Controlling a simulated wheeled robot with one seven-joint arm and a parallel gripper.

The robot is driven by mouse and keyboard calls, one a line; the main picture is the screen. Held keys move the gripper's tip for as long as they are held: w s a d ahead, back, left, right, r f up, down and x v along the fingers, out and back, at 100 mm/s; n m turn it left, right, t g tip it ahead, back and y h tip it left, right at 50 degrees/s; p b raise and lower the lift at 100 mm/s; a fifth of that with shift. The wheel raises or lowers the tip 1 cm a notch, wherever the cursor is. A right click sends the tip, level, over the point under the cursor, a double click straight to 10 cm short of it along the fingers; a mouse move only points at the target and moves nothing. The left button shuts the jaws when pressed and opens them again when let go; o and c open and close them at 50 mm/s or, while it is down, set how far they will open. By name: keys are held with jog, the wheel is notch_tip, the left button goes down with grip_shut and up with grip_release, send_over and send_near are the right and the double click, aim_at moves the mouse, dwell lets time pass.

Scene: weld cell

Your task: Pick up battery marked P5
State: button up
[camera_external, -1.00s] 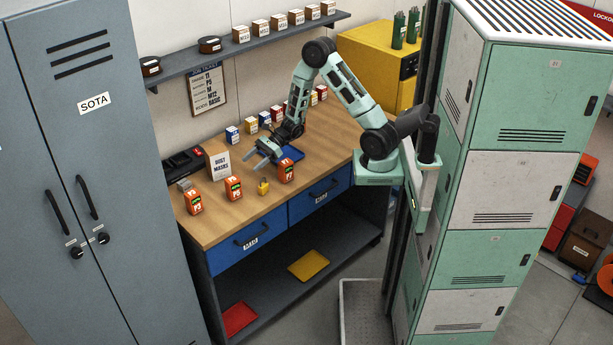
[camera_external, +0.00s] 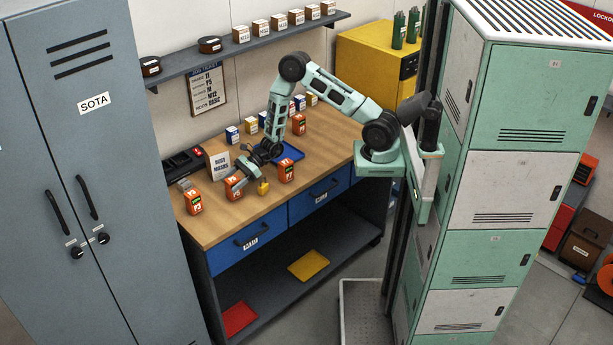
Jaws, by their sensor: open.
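Several orange batteries with dark tops stand on the wooden workbench (camera_external: 212,229). One is the front-left battery (camera_external: 194,204), another the middle battery (camera_external: 232,190), a third the right battery (camera_external: 287,171), and one more is the rear battery (camera_external: 299,126). Their marks are too small to read surely, so I cannot tell which is P5. My gripper (camera_external: 242,181) is open and low over the bench, at the upper right side of the middle battery and partly covering it. I cannot tell whether its fingers are around that battery or touching it.
A small yellow padlock-like item (camera_external: 263,187) stands close right of my gripper. A dust masks box (camera_external: 217,164) and a black charger-like unit (camera_external: 183,163) stand behind. A blue tray (camera_external: 290,151) lies near my wrist. Small boxes line the back.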

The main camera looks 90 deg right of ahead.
jog(key=c, duration=1.3)
jog(key=shift+r, duration=0.1)
